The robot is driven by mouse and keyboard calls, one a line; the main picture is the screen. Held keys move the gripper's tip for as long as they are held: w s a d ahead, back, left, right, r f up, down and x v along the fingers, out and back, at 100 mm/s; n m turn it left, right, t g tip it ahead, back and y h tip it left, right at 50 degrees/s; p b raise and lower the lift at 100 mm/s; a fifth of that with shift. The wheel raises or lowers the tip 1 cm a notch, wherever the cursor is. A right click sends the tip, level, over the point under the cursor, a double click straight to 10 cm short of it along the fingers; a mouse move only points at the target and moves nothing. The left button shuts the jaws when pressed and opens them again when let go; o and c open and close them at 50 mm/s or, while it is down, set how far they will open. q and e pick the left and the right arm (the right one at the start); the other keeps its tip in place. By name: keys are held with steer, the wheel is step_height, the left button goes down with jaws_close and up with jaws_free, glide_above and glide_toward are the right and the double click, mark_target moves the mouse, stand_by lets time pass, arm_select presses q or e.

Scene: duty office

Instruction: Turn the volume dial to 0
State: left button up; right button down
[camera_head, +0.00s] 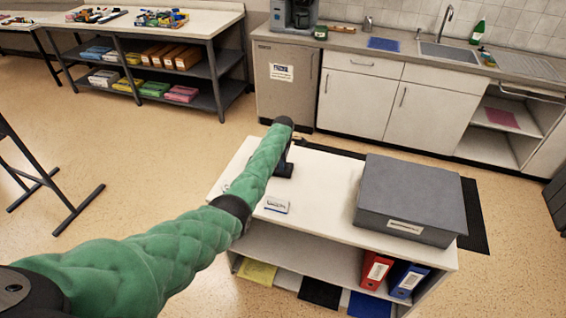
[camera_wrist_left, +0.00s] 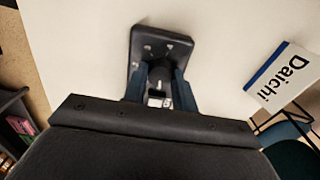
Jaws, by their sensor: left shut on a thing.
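A small black device (camera_wrist_left: 158,45) with a dark face and a few pale marks stands on the white cabinet top. It also shows in the head view (camera_head: 284,169), partly hidden behind my left arm. The volume dial (camera_wrist_left: 160,77) is a dark knob on the near part of its face, mostly covered by my fingers. My left gripper (camera_wrist_left: 158,79) has its two blue-grey fingers on either side of the dial, shut on it. The marks are too small to read, so the dial's setting cannot be told. My right gripper is not in view.
A "Daichi" name plate (camera_wrist_left: 283,76) lies near the device; it also shows in the head view (camera_head: 277,205). A grey box (camera_head: 410,195) fills the right of the cabinet top (camera_head: 325,180). Binders (camera_head: 375,271) stand below. A kitchen counter (camera_head: 400,45) is behind.

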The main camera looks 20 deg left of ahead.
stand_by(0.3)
arm_select(q)
steer(key=o, duration=1)
steer(key=shift+c, duration=0.2)
steer(key=shift+r, duration=0.3)
step_height(320, 180, up, 6)
steer(key=shift+f+b, duration=0.15)
steer(key=shift+b, duration=1.1)
steer(key=shift+r, duration=0.75)
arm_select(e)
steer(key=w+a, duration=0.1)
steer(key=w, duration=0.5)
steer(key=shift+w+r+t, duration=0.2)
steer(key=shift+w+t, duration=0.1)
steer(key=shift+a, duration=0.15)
